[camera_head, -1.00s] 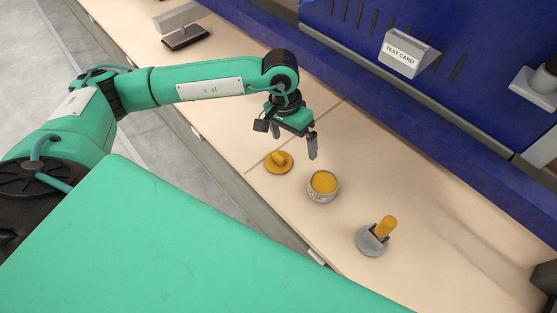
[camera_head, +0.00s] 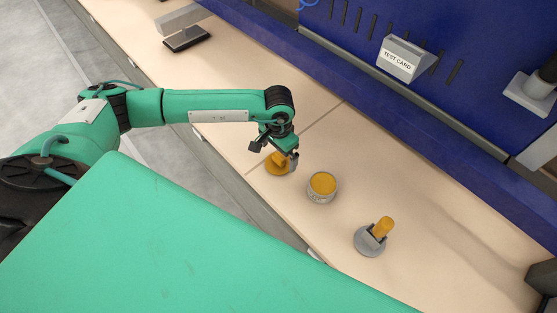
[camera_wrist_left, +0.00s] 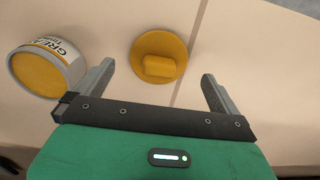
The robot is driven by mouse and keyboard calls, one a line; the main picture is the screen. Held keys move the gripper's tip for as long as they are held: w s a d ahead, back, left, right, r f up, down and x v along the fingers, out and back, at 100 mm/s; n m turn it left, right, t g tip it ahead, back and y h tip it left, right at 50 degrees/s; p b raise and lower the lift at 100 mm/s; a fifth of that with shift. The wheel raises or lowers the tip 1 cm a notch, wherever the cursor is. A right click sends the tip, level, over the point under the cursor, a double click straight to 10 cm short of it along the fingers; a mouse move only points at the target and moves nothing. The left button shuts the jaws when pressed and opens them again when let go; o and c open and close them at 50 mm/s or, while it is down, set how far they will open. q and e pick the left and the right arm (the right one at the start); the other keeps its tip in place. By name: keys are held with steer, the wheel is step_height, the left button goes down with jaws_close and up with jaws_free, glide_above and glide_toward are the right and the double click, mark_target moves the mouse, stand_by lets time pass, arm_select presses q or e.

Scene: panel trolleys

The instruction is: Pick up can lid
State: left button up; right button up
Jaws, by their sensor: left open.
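The can lid is a round orange-yellow disc with a raised grip (camera_head: 277,165), lying on the bench in the head view. It also shows in the left wrist view (camera_wrist_left: 160,55), a little beyond the fingertips and between their lines. My left gripper (camera_head: 277,158) is open and empty, above the lid and partly covering it; in the left wrist view both fingers (camera_wrist_left: 157,80) stand apart. The can (camera_head: 321,188), grey with a yellow top, stands just right of the lid; in the left wrist view it is at the left (camera_wrist_left: 48,66), close to one finger. My right gripper is not in view.
A grey round holder with an orange handle (camera_head: 373,237) stands nearer the front right. A blue panel wall (camera_head: 440,110) with a "TEST CARD" holder (camera_head: 400,59) runs along the back. A grey and black stand (camera_head: 187,38) is at the far left.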

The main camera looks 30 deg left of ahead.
mark_target(279, 157)
arm_select(q)
step_height(279, 157, down, 3)
steer(key=shift+d+f, duration=0.1)
steer(key=shift+f, duration=0.05)
steer(key=shift+c, duration=0.2)
steer(key=c, duration=1)
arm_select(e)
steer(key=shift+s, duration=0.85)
